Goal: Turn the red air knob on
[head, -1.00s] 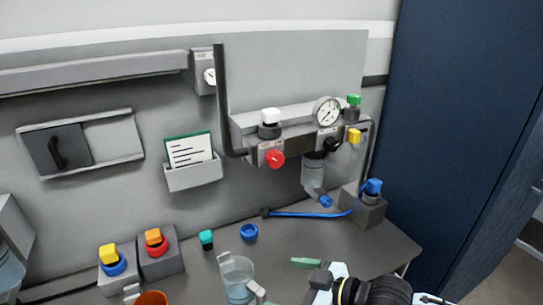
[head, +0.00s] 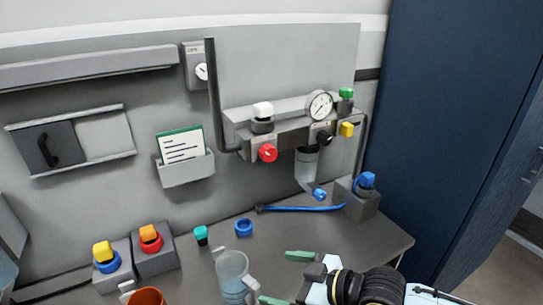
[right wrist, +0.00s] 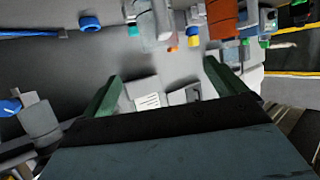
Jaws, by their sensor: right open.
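The red air knob (head: 267,153) is a round red knob on the front of the grey air unit (head: 286,133) on the back panel. A white-topped part (head: 262,115) stands just above it. My right gripper (head: 287,278) is low in the head view, above the front of the bench. Its two green fingers are apart with nothing between them; it also shows in the right wrist view (right wrist: 162,78). It is well below the red knob and not touching it. I cannot make out the red knob in the right wrist view. My left gripper is not in view.
A clear jug (head: 232,276) stands just left of my right gripper. A blue hose (head: 300,208) lies at the back of the bench, left of a grey block with a blue knob (head: 366,181). A gauge (head: 319,105) and yellow knob (head: 346,129) flank the air unit's right side.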

